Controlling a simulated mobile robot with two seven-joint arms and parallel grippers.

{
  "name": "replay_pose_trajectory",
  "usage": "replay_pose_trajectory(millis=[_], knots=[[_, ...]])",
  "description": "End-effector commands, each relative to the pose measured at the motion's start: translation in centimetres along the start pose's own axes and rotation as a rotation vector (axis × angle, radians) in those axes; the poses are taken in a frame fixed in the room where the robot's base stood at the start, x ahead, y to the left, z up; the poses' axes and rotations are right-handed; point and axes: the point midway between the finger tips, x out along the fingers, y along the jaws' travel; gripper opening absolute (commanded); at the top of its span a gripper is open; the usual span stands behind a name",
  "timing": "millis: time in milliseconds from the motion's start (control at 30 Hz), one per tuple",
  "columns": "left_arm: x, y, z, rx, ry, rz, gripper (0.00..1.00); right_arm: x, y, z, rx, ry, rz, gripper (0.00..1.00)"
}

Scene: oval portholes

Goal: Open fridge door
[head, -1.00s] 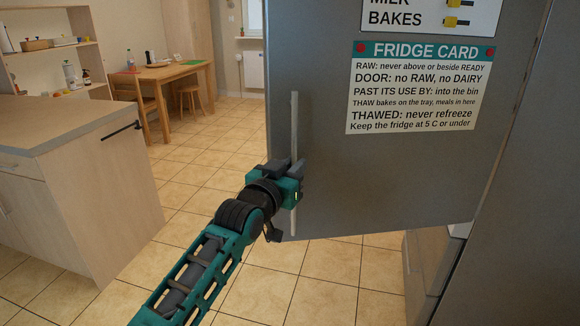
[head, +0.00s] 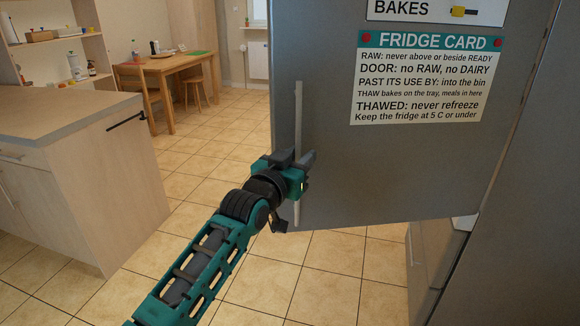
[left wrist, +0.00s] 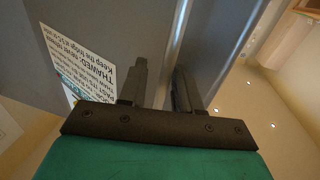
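The grey fridge door (head: 400,170) fills the upper right of the head view. It stands swung out, its lower edge over the floor tiles and in front of the drawer fronts below. A long pale vertical handle (head: 298,110) runs near its left edge. My left gripper (head: 301,173) is at the lower part of this handle. The fridge's inside is hidden. My right gripper is not in view.
A fridge card (head: 425,85) is on the door. A counter (head: 75,180) with a dark bar handle stands at the left. A wooden table (head: 165,65) and stools are behind. Tiled floor between is clear.

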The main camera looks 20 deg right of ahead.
Motion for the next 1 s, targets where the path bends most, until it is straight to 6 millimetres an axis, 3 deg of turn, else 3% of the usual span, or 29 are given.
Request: replay_pose_trajectory(millis=[267, 800, 1000], knots=[[-2.8, -0.1, 0.0, -0.002, -0.001, -0.002, 0.33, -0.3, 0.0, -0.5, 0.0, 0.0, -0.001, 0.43], [-10.8, 0.1, 0.0, 0.0, 0.0, 0.001, 0.33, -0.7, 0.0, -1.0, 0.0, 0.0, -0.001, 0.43], [-12.4, 0.1, 0.0, 0.0, 0.0, 0.002, 0.33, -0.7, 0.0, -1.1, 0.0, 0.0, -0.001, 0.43]])
